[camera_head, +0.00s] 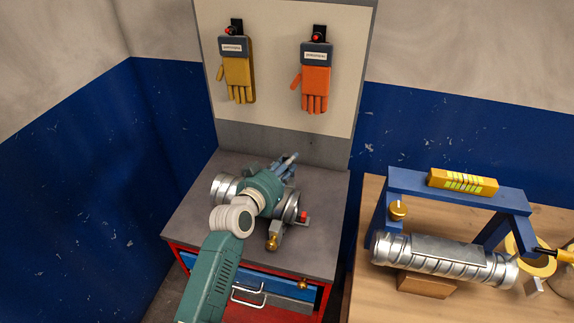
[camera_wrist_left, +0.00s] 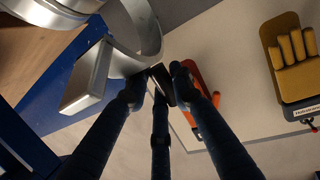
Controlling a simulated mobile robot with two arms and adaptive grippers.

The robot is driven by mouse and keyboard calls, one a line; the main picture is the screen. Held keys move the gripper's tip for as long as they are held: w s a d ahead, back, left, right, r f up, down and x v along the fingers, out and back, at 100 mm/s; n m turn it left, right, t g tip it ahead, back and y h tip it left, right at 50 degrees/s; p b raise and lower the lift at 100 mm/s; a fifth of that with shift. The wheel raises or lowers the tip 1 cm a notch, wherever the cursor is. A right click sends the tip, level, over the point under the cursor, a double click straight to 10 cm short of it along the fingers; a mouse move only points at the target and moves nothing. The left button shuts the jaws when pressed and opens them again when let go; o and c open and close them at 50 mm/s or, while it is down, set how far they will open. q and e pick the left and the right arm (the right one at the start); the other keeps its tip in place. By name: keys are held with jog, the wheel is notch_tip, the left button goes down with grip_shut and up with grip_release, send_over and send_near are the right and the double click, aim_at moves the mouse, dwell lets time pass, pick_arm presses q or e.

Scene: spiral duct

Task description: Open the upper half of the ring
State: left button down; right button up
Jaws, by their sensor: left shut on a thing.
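My left arm comes in from the bottom of the head view, and its gripper (camera_head: 287,162) is over the grey cabinet top, partly hidden by my wrist. A silver metal ring (camera_head: 291,206) stands there beside my wrist, with a small red part and a brass knob (camera_head: 272,242) near it. In the left wrist view the dark fingers of my left gripper (camera_wrist_left: 160,88) are shut on a small dark tab (camera_wrist_left: 163,82) beside the curved silver ring band (camera_wrist_left: 149,28). A flat silver block (camera_wrist_left: 84,80) juts from the band. I cannot tell whether the upper half is raised.
A wooden table (camera_head: 362,300) on the right holds a spiral duct (camera_head: 440,255) under a blue frame (camera_head: 410,182) with a yellow level (camera_head: 462,181). Yellow (camera_head: 238,75) and orange (camera_head: 316,82) gloves hang on the back panel. The cabinet's front-left top is bare.

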pick_arm(q)
jog(key=c, duration=1.5)
grip_release()
jog(key=v, duration=1.2)
jog(key=shift+a, duration=0.1)
